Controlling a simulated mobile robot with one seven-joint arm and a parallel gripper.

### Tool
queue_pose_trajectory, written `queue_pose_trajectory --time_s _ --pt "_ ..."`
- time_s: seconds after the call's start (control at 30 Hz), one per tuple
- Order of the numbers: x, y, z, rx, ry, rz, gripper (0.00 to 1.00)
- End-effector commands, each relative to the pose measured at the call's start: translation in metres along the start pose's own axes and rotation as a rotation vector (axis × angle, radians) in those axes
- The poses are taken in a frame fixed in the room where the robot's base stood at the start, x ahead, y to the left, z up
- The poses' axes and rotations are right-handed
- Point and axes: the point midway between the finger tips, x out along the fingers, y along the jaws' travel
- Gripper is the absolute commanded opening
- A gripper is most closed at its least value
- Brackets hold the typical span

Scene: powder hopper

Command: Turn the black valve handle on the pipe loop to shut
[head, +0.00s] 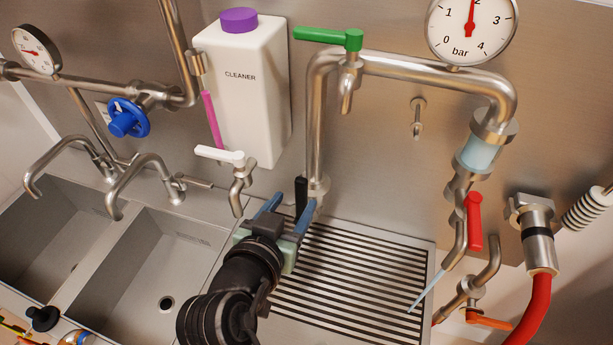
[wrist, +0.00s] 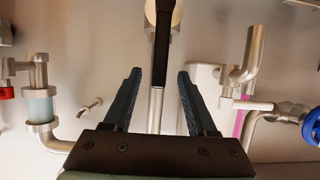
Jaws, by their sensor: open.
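The black valve handle (head: 301,195) stands upright at the foot of the left vertical pipe of the pipe loop (head: 316,120), low near the drain grate. In the wrist view the black handle (wrist: 162,45) is a dark bar, its lower end in line with the gap between my fingertips. My gripper (head: 287,206) is open and empty beside it, its right finger partly in front of the handle's lower part. In the wrist view my gripper (wrist: 159,76) shows clear space on both sides of the handle. Whether the handle lies between the fingers in depth, I cannot tell.
A green handle (head: 330,37), a white tap handle (head: 220,154) and a red handle (head: 474,220) are nearby. The cleaner bottle (head: 240,90) hangs behind left. A slotted drain grate (head: 350,275) lies right of my arm, sinks (head: 150,260) to the left.

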Motion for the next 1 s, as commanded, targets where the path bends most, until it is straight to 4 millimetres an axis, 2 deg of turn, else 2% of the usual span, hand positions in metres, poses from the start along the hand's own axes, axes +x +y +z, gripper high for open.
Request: queue_pose_trajectory --time_s 0.3,0.5,0.93,0.97,1.0 --pt "0.054 0.001 -0.002 -0.001 -0.001 0.002 0.57" --pt "0.075 0.001 -0.002 0.0 0.0 0.002 0.57" --pt "0.083 0.0 0.0 0.0 0.0 0.0 0.57" --pt "0.083 0.0 0.0 0.0 0.0 0.0 0.56" --pt "0.083 0.0 0.0 0.0 0.001 0.0 0.48"
